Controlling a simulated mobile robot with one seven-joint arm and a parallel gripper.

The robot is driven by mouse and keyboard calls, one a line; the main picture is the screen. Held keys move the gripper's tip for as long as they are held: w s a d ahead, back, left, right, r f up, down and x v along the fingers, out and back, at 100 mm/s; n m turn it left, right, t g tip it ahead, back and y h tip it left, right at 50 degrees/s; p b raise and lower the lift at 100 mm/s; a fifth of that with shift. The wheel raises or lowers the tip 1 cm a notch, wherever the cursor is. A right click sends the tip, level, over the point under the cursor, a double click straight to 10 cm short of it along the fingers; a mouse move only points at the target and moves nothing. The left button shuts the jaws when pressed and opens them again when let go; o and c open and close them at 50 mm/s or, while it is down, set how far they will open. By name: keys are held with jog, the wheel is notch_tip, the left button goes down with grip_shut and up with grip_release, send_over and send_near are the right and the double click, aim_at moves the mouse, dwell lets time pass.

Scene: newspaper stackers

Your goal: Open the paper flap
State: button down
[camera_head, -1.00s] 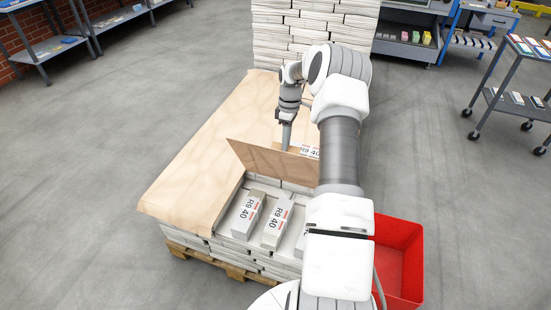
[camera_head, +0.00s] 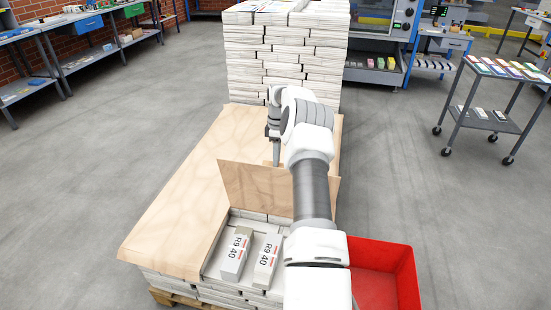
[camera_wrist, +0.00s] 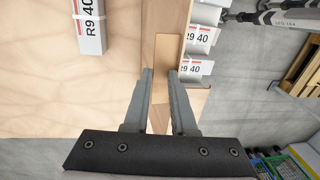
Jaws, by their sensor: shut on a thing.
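The paper flap (camera_head: 262,188) is part of a tan paper sheet (camera_head: 190,175) over a stack of newspaper bundles on a wooden pallet. In the head view the flap stands raised, about upright, with bundles uncovered in front of it. My gripper (camera_head: 276,163) is at the flap's top edge, shut on it. In the wrist view the gripper's fingers (camera_wrist: 160,76) close about the tan flap (camera_wrist: 158,115), seen nearly edge-on. My arm hides the flap's right part in the head view. Bundles labelled "R9 40" (camera_head: 235,256) lie exposed in front of the flap.
A red bin (camera_head: 392,275) stands at the front right, beside the pallet. A tall newspaper stack (camera_head: 285,60) rises behind the sheet. A dark trolley (camera_head: 497,118) stands at right, shelves (camera_head: 45,55) at left. Grey floor is clear on both sides.

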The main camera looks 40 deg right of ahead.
jog(key=f, duration=0.1)
jog(key=s+f, duration=0.1)
jog(key=f, duration=0.1)
jog(key=shift+a, duration=0.2)
jog(key=c, duration=1)
grip_release()
jog(key=shift+c, duration=0.2)
notch_tip(320, 180, up, 20)
jog(key=w+d+p, duration=0.1)
jog(key=w+p, duration=0.1)
jog(key=p, duration=0.2)
jog(key=shift+d+f, duration=0.15)
jog(key=shift+d, duration=0.15)
jog(key=shift+s, duration=0.1)
